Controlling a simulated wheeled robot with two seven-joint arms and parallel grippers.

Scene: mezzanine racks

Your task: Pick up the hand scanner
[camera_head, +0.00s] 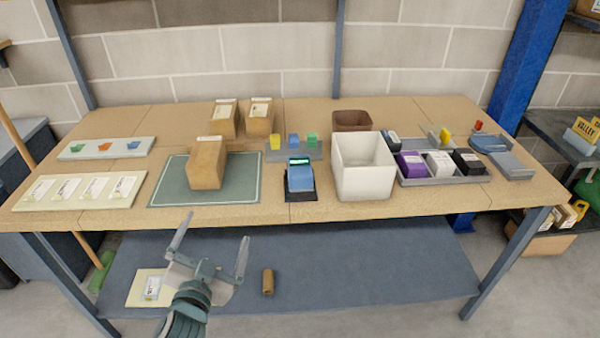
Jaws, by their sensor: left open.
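A blue device with a dark top and a small lit greenish screen (300,175) looks like the hand scanner. It stands on a black base near the front edge of the table (330,208), left of the white bin. My left gripper (216,230) is open and empty, its two fingers spread, in front of the table's front edge. It is left of the scanner and apart from it. My right gripper is not in view.
A tall white bin (362,182) stands close right of the scanner. A brown box (206,165) stands on a green mat (240,190) to its left. A grey tray (440,181) with several small boxes lies right. A lower shelf (350,265) is under the table.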

